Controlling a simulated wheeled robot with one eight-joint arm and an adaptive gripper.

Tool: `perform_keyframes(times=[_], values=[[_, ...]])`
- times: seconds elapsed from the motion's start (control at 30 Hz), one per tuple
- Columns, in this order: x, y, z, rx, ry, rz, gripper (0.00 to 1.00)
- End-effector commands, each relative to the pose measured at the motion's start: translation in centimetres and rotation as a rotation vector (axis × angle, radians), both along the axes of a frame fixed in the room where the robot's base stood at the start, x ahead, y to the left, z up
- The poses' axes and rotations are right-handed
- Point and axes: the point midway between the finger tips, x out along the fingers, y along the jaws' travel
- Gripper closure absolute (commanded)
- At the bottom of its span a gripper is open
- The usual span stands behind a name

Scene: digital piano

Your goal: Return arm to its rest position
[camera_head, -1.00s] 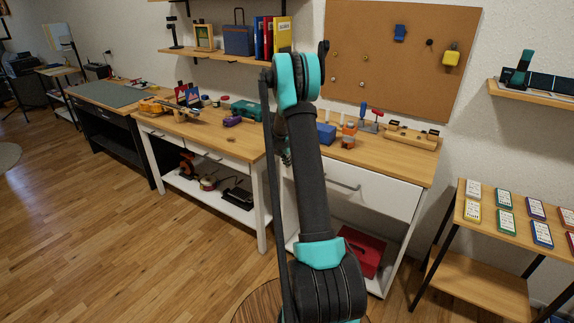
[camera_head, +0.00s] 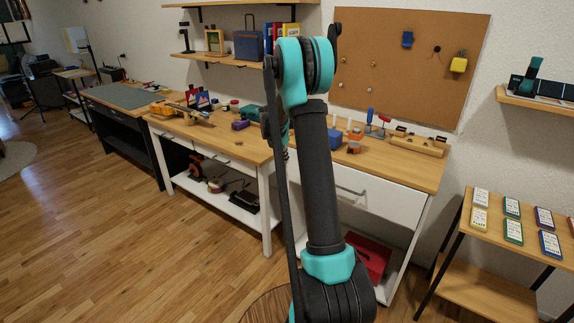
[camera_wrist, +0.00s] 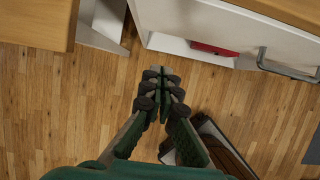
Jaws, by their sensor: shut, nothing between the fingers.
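My arm (camera_head: 318,180) rises upright in the middle of the head view, folded at its teal elbow joint at the top. In that view my gripper cannot be made out clearly behind the upper link. In the wrist view my gripper (camera_wrist: 161,85) points down over the wooden floor (camera_wrist: 60,130). Its dark green fingers are together at the tips, with nothing between them.
A wooden workbench (camera_head: 400,168) with tools stands close behind my arm. A low shelf table (camera_head: 490,235) with small cards is at the right. A red box (camera_wrist: 212,49) lies under the bench. Floor at the left is clear.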

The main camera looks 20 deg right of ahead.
Motion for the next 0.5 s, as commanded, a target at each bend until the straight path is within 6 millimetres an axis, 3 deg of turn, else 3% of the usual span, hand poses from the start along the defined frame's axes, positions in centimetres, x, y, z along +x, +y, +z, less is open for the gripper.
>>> perform_keyframes(times=[0.13, 0.23, 0.37, 0.5], values=[[-0.8, 0.4, 0.9, 0.01, -0.01, -0.025, 1.0], [-2.5, 1.0, 1.7, 0.045, -0.043, -0.11, 1.0], [-6.6, 2.3, 3.2, 0.129, -0.116, -0.314, 1.0], [-12.0, 3.9, 4.5, 0.239, -0.198, -0.575, 1.0]])
